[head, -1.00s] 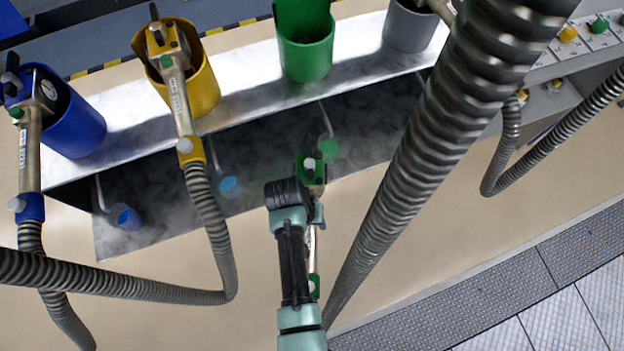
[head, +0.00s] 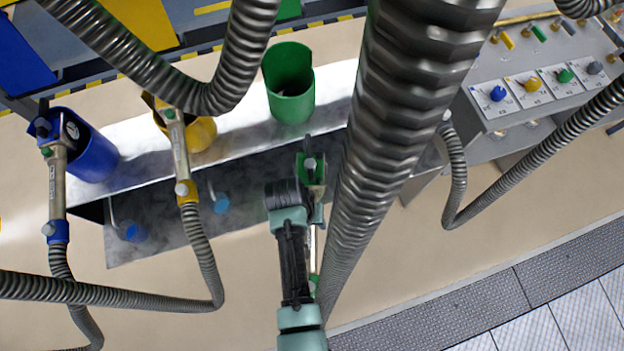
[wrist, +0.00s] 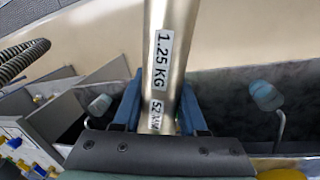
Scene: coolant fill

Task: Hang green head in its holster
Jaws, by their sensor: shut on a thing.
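The green holster (head: 290,100) is an open, empty-looking cup on the metal ledge, above and slightly left of the head in the head view. The head is apart from the holster. My arm hides part of the head's tube, and a thick hose passes close to its right.
The blue holster (head: 95,160) and yellow holster (head: 203,133) stand left, with the blue head (head: 58,175) and yellow head (head: 180,150) at them. A large ribbed hose (head: 400,110) crosses right of the green holster. A knob panel (head: 540,85) is at right.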

